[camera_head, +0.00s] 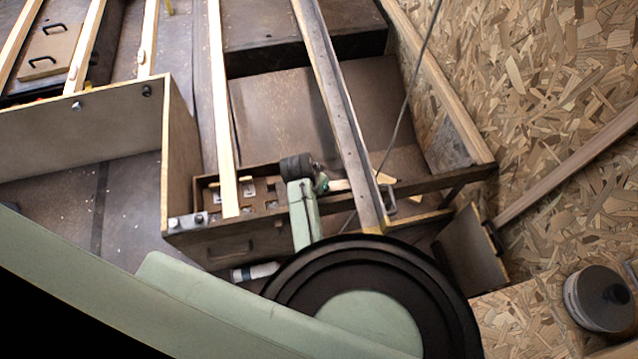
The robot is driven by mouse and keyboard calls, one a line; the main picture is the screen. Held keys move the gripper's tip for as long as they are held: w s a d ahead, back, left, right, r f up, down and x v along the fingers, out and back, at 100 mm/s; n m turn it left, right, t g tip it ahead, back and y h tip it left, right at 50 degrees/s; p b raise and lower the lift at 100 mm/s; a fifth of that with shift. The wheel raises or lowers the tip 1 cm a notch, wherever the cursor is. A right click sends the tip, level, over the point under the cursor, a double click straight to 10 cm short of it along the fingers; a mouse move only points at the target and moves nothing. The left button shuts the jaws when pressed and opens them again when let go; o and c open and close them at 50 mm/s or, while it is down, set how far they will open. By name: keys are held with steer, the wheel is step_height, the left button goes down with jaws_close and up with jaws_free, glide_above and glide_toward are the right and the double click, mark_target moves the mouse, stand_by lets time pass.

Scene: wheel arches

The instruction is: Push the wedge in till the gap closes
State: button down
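My arm covers the lower middle of the head view and ends at a dark wrist joint beside the long slatted beam. My gripper (328,185) is small here, at the left edge of that beam (345,130). A pale wooden piece (340,185) shows at the gripper's tip, against the beam. Another small pale, wedge-like piece (385,178) lies just right of the beam, near a metal clasp (388,197). I cannot tell which piece is the wedge, or whether the gripper holds one. The gap itself is not clearly visible, and the fingers are too small to read.
An open compartmented box (262,195) stands left of the gripper, with a pale slat (224,120) crossing it. A thin dark cable (405,100) hangs right of the beam. A round tin (598,298) sits at lower right. Chipboard wall (530,90) bounds the right.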

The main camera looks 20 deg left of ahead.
mark_target(334, 184)
stand_by(0.3)
steer(key=shift+w+d+p, duration=0.25)
steer(key=shift+w+d, duration=0.35)
steer(key=shift+d, duration=0.25)
steer(key=shift+w+d+p, duration=0.2)
steer(key=shift+w+d, duration=0.35)
steer(key=shift+d, duration=0.3)
steer(key=c, duration=1.3)
jaws_free()
steer(key=shift+a, duration=0.1)
steer(key=v, duration=1.2)
steer(key=shift+w, duration=0.1)
